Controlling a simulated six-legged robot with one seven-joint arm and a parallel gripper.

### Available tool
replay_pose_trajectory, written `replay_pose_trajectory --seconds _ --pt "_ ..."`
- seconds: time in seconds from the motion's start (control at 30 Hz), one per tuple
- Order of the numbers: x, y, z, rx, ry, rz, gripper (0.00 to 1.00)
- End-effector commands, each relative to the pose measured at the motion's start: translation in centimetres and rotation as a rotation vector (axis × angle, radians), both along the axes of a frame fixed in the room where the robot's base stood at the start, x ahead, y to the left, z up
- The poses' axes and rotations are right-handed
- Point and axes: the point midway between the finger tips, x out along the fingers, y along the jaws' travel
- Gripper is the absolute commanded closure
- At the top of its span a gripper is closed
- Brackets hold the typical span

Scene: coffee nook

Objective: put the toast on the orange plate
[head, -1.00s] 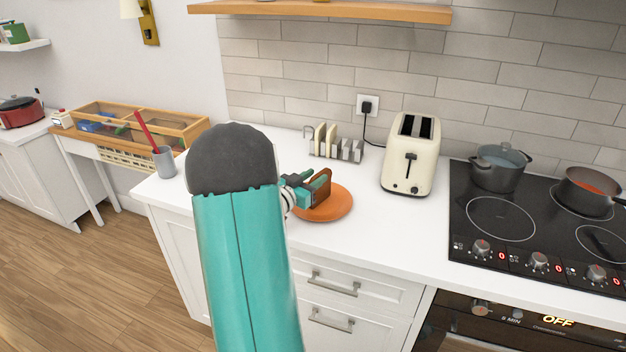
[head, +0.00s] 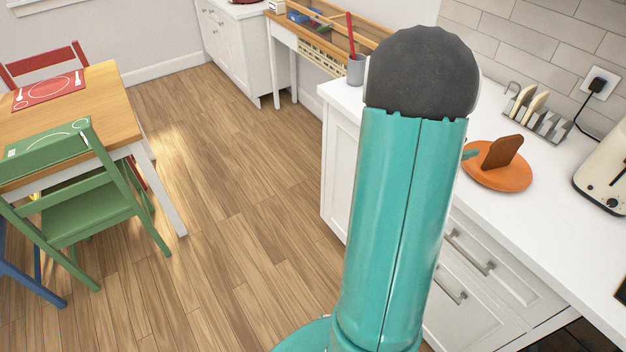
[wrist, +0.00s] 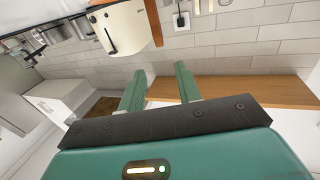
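The brown toast (head: 502,151) stands on edge, slightly tilted, on the orange plate (head: 512,182) on the white counter in the head view. A small teal tip of my gripper (head: 471,153) shows at the plate's left edge; the rest is hidden behind my arm. In the wrist view my gripper (wrist: 158,75) is open, its two teal fingers apart with only the background between them. A brown slab beside the toaster there cannot be identified clearly.
A cream toaster (head: 606,170) stands right of the plate, and a metal rack (head: 545,124) with bread slices behind it. A grey cup (head: 356,70) is at the counter's left end. A green chair (head: 90,200) and table are at left; open floor lies between.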

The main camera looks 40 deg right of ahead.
Motion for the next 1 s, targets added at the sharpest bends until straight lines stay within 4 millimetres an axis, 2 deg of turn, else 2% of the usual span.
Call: replay_pose_trajectory --seconds 0.07,0.17,0.27,0.37,0.53,0.67,0.83,1.0 --pt "0.2 0.4 0.3 0.011 0.006 -0.004 0.66" --pt "0.7 1.9 1.2 0.066 0.034 -0.022 0.66" --pt "1.5 5.0 2.5 0.186 0.084 -0.038 0.66" --pt "2.5 9.1 3.3 0.358 0.144 -0.02 0.66" --pt "4.5 16.8 3.8 0.669 0.247 0.129 0.66" --pt "6.1 23.2 3.8 0.884 0.331 0.343 0.66" --pt "8.0 32.3 4.1 1.087 0.453 0.739 0.66" --pt "9.1 41.7 5.4 1.151 0.578 1.229 0.66"
